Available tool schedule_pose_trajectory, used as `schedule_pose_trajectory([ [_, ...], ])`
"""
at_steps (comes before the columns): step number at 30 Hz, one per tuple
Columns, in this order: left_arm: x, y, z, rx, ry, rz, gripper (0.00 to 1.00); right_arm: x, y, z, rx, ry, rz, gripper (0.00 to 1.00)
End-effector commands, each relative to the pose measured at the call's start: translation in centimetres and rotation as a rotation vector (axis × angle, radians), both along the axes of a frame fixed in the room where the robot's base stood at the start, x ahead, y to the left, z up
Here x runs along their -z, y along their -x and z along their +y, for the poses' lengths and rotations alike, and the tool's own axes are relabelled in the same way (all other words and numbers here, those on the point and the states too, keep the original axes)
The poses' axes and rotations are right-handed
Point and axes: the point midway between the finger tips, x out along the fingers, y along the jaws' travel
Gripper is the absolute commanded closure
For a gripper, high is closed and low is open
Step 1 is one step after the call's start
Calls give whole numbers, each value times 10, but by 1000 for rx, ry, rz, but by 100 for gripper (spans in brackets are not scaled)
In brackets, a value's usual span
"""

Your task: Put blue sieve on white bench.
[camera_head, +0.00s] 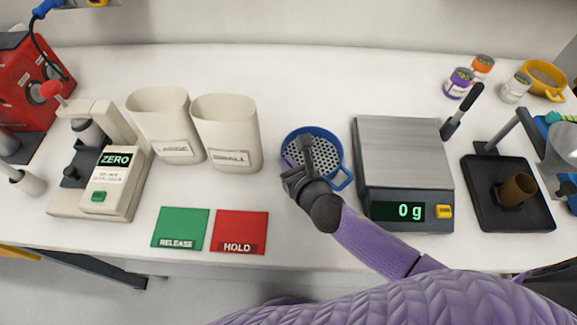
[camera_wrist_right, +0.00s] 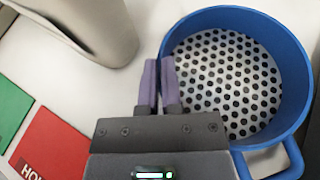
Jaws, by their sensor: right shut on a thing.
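The blue sieve (camera_head: 324,141) is a round blue pan with a perforated metal bottom and a loop handle, between the cups and the scale. My right gripper (camera_head: 298,165) is shut on its near-left rim. In the right wrist view the blue sieve (camera_wrist_right: 279,35) fills the right side, and my purple fingertips (camera_wrist_right: 159,68) pinch its wall. The sieve is about level, over the white bench (camera_head: 310,90); whether it touches the surface I cannot tell. Its handle (camera_head: 343,180) points toward the lower right. My left gripper is not in view.
A scale (camera_head: 405,150) reading 0 g stands close to the right. Two cream cups, labelled LARGE (camera_head: 165,125) and SMALL (camera_head: 227,135), stand left. Green RELEASE (camera_head: 180,228) and red HOLD (camera_head: 239,231) cards lie in front. Bench behind the sieve is clear.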

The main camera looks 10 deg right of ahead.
Motion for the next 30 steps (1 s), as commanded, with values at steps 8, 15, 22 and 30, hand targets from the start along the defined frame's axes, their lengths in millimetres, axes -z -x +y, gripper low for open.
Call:
schedule_pose_trajectory([
  [8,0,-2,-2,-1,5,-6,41,0,0,0,0,0,1,90],
  [15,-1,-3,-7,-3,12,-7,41,-1,0,0,1,0,0,60],
  [22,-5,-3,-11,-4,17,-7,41,-5,4,-1,1,1,1,60],
  [30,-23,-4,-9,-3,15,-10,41,-30,58,-14,0,1,2,60],
])
